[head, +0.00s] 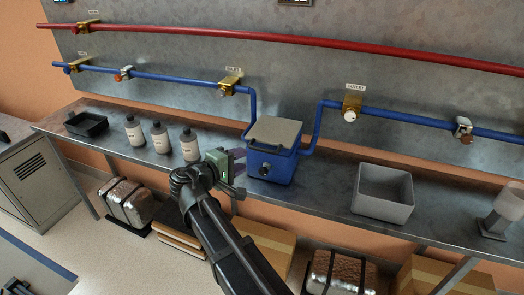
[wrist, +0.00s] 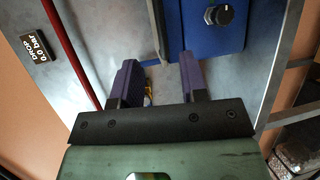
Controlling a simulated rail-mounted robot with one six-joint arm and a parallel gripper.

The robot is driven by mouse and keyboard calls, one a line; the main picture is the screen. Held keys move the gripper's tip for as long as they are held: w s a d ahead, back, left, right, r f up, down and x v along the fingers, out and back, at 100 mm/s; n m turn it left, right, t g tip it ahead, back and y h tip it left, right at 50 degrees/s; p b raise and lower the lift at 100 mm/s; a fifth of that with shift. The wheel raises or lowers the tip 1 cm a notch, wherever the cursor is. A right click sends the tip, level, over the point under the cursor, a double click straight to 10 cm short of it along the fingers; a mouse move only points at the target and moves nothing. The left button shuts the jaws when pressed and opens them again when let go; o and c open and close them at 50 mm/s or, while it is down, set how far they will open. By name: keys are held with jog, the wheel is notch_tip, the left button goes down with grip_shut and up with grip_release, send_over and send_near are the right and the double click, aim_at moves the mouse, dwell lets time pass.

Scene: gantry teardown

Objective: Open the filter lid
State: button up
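The filter is a blue box (head: 271,167) on the bench, joined to blue pipes on both sides, with a round dark knob on its front. Its grey lid (head: 276,131) lies over the top and looks shut. My gripper (head: 238,158) is just left of the box's front, apart from the lid. In the wrist view my gripper (wrist: 158,68) has its two purple fingers apart with nothing held between them.
Several white bottles (head: 161,138) and a black tray (head: 87,124) stand left on the bench. A grey bin (head: 382,193) stands to the right. Blue pipe runs, valves and a red pipe (head: 290,38) cross the back wall. Bench between box and bin is clear.

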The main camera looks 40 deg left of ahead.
aim_at(262, 151)
jog(key=w, duration=0.3)
jog(key=w+f+b, duration=0.1)
jog(key=w, duration=0.2)
jog(key=w+d+f, duration=0.1)
jog(key=w, duration=0.3)
jog(key=shift+w+d+b, duration=0.1)
jog(key=shift+b, duration=0.3)
grip_shut()
